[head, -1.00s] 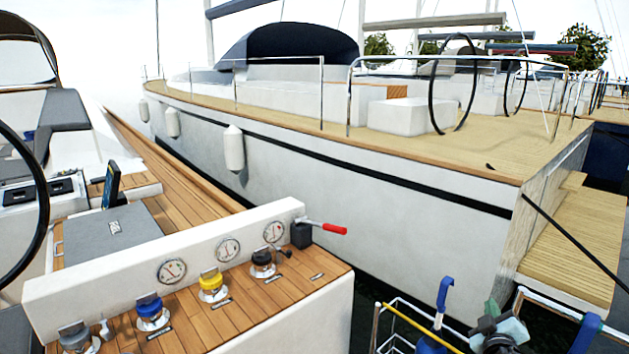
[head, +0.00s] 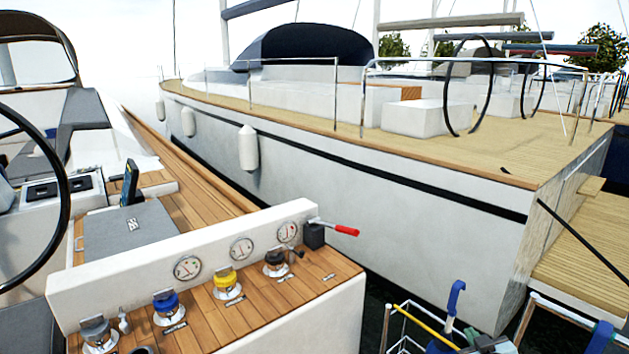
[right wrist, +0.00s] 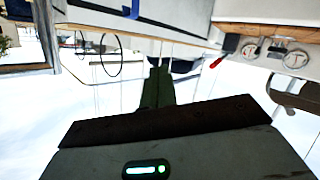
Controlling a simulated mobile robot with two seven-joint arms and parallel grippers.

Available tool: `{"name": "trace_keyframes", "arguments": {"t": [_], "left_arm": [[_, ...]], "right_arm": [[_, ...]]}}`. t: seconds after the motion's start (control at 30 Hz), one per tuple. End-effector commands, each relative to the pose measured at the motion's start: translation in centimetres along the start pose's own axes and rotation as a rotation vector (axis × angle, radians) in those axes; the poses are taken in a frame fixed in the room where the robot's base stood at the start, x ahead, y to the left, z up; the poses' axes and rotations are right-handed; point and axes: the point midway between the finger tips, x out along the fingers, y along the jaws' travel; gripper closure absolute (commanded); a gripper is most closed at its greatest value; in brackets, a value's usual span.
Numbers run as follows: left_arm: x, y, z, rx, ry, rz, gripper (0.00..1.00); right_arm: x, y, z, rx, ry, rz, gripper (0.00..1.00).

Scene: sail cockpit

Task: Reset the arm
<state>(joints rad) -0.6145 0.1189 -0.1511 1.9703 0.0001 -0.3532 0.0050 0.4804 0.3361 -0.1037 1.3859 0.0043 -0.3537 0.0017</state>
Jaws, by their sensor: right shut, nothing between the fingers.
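My right gripper (head: 492,343) shows only in part at the bottom edge of the head view, right of centre, among the rails of a basket-like rack. In the right wrist view its dark fingers (right wrist: 158,88) are together, with nothing between them. That view looks tilted, with boats along the top and pale background below. My left arm and gripper are not in view.
A console with gauges, several capped knobs (head: 228,281) and a red-handled lever (head: 345,230) stands at front left. A steering wheel (head: 62,180) is at the left edge. A metal rack (head: 388,325) holds blue-handled tools (head: 455,297). A white yacht (head: 400,190) lies beyond.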

Motion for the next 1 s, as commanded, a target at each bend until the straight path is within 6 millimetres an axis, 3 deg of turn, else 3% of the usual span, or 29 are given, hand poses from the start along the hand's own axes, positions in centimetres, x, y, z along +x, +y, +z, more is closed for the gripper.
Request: {"name": "trace_keyframes", "arguments": {"t": [0.03,0.27,0.47,0.6,0.8,1.0], "left_arm": [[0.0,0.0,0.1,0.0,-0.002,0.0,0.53],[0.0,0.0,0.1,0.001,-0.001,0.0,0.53],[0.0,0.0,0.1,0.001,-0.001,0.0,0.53],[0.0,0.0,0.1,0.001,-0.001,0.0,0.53],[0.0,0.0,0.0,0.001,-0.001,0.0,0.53],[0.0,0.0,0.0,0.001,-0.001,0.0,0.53]], "right_arm": [[-0.9,-1.3,1.6,0.003,-0.017,-0.018,1.0],[-5.8,-7.0,7.8,0.023,-0.09,-0.099,1.0],[-13.5,-13.0,14.4,0.064,-0.185,-0.19,1.0],[-20.0,-16.6,18.1,0.105,-0.258,-0.246,1.0],[-29.5,-20.5,21.5,0.172,-0.362,-0.308,1.0],[-36.2,-22.3,22.6,0.222,-0.437,-0.337,1.0]]}}
